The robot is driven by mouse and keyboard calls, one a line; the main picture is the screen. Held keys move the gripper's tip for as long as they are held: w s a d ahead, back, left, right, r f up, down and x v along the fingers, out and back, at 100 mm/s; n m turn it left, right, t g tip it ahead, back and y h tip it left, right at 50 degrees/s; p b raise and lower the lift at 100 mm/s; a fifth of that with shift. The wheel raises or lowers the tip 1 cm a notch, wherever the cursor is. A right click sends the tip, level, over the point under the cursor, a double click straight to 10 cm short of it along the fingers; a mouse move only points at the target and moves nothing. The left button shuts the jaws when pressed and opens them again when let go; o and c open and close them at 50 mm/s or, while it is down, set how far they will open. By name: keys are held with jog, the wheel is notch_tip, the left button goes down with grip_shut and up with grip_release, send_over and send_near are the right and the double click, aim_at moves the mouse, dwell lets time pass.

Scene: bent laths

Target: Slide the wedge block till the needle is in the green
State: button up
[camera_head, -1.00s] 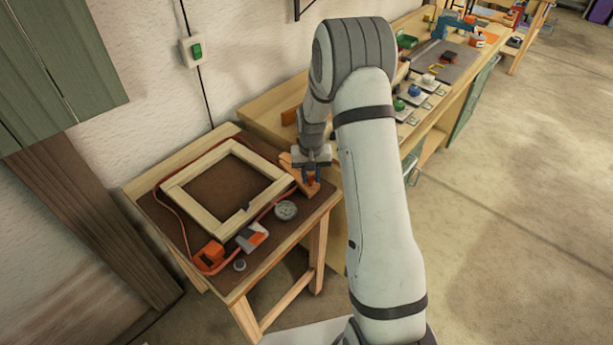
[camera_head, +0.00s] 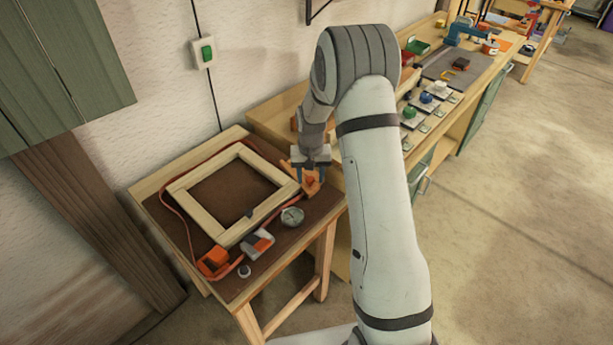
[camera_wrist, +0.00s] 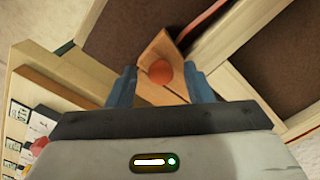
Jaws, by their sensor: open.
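The wedge block (camera_wrist: 149,88) is a wooden piece with a round red knob (camera_wrist: 160,72). In the head view the wedge block (camera_head: 312,187) lies at the right side of a pale wooden frame (camera_head: 196,207) on the small bench. My gripper (camera_wrist: 161,84) is open, with one blue finger on each side of the knob. In the head view my gripper (camera_head: 311,172) is over the wedge, and partly hides it. A round dial (camera_head: 292,217) lies just below the frame's right corner. Its needle and any green zone are too small to read.
A red strap (camera_head: 178,212) runs around the frame to an orange block (camera_head: 213,262) and a grey-orange piece (camera_head: 258,242) on the bench's near side. A longer bench (camera_head: 440,120) with coloured knobs stands behind to the right. The floor at right is clear.

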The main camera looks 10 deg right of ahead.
notch_tip(320, 180, up, 8)
jog(key=shift+f+b, duration=0.15)
jog(key=shift+b, duration=0.7)
jog(key=s+r+n+t, duration=0.1)
jog(key=s+r+t, duration=0.1)
jog(key=s+r, duration=1.25)
jog(key=s+r+t, duration=0.1)
jog(key=s, duration=1.5)
jog(key=shift+d+r+n, duration=0.15)
jog(key=shift+d+n, duration=0.1)
jog(key=shift+n, duration=0.15)
dwell(0.4)
